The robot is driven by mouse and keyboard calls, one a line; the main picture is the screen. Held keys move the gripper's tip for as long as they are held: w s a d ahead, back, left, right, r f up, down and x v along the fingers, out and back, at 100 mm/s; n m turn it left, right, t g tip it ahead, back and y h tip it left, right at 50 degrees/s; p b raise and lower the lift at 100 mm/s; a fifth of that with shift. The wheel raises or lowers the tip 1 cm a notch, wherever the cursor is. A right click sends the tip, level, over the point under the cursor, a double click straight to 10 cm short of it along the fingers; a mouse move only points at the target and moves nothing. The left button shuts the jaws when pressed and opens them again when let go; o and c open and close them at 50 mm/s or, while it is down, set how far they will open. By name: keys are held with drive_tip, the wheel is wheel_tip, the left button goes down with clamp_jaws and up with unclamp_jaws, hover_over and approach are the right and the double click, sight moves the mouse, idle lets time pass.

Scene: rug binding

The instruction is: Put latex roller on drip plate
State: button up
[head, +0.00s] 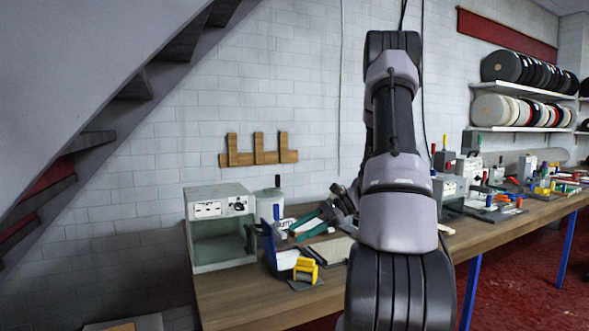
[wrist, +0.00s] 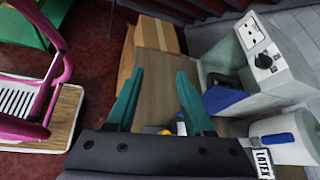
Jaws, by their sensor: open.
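My gripper (head: 296,231) has teal fingers, spread apart with nothing between them, above the left part of the workbench. It also shows open in the wrist view (wrist: 158,88). A small yellow piece (head: 305,268), perhaps the latex roller, rests on or against a dark flat plate (head: 306,284) that may be the drip plate. In the wrist view a yellow bit (wrist: 165,132) shows low between the fingers, mostly hidden by the gripper. A white pot labelled LATEX (wrist: 288,132) stands to the right of the fingers.
A grey-green machine (head: 219,230) with a socket and dial stands at the bench's left end. A blue piece (head: 268,247) is beside it. More tools crowd the bench (head: 240,300) to the right. A cardboard box (wrist: 158,38) and pink frame (wrist: 50,90) are below, off the bench.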

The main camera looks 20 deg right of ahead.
drive_tip(key=s+a+r+n+t+h, duration=0.2)
drive_tip(key=s+a+r+n+h, duration=0.3)
drive_tip(key=s+r, duration=0.3)
drive_tip(key=s+a+r+n+t+h, duration=0.2)
drive_tip(key=s+a+r+n+h, duration=0.3)
drive_tip(key=r, duration=0.8)
drive_tip(key=s+n, duration=0.2)
drive_tip(key=s, duration=0.2)
drive_tip(key=shift+s+r, duration=0.25)
drive_tip(key=shift+s, duration=0.05)
